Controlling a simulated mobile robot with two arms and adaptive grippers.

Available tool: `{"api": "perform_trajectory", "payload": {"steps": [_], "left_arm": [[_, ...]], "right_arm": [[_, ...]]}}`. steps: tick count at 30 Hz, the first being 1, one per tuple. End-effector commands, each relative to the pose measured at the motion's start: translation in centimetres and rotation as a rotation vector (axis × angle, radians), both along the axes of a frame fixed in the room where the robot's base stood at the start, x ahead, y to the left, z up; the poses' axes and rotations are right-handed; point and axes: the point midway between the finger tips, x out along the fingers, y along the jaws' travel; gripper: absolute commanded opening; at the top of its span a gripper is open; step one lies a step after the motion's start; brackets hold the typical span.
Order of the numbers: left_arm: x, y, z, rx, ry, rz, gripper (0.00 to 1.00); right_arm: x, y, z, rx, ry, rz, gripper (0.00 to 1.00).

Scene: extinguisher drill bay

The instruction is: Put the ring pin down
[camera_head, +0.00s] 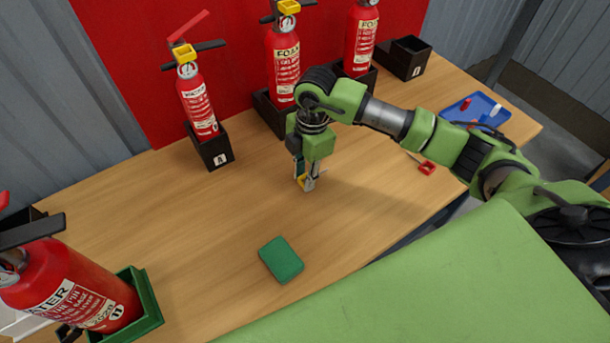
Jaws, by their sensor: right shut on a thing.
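My right gripper (308,185) points down low over the middle of the wooden table. It is shut on a small yellow piece, which looks like the ring pin (301,180). The fingers hide much of it, and I cannot tell whether it touches the table. A thin light sliver shows to the right of the fingertips. My left gripper is not in view.
A green block (281,260) lies nearer on the table (190,220). Extinguishers stand in black holders at the back; a water extinguisher (75,290) leans in a green holder. A red-ended piece (427,168) and blue tray (462,112) lie right.

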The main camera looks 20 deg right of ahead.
Motion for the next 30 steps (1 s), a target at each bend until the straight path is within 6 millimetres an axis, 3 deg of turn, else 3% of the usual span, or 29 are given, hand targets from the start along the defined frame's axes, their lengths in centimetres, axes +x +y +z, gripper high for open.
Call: {"api": "perform_trajectory", "payload": {"steps": [3,4,6,20,30], "left_arm": [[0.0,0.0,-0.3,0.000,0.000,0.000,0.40],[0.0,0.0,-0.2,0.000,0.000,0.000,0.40],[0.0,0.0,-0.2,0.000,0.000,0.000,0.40],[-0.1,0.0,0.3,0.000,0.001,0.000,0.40],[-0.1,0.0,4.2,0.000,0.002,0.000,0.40]], "right_arm": [[0.0,0.0,-0.5,0.000,0.001,0.000,0.00],[0.0,0.0,-0.4,0.000,0.000,0.000,0.28],[0.0,0.0,-0.3,0.000,0.000,0.000,0.39],[0.0,0.0,0.4,0.000,-0.001,0.000,0.39],[0.1,-0.4,5.1,0.001,-0.002,0.000,0.39]]}}
